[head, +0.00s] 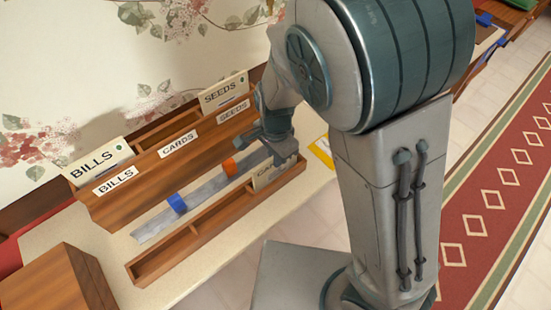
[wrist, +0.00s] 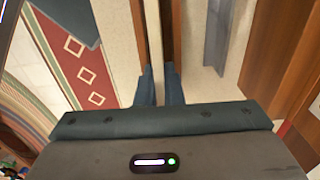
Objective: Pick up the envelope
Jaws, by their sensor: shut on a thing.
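The envelope (head: 264,180) is a cream card with dark lettering starting "CA". It stands upright in the right end of the long narrow wooden tray (head: 147,270) in the head view, its top right part hidden by my gripper. My gripper (head: 281,157) reaches down over it and is shut on it. In the wrist view my gripper's fingers (wrist: 159,88) point down between the tray walls, with a pale strip between them. I cannot tell whether the envelope is clear of the tray floor.
Behind the tray stands a wooden sorter (head: 150,175) labelled BILLS, CARDS and SEEDS. It holds a BILLS card (head: 97,160) and a SEEDS card (head: 222,92). A grey rail with a blue block (head: 177,203) and an orange block (head: 229,167) lies between. A wooden box (head: 50,285) stands front left.

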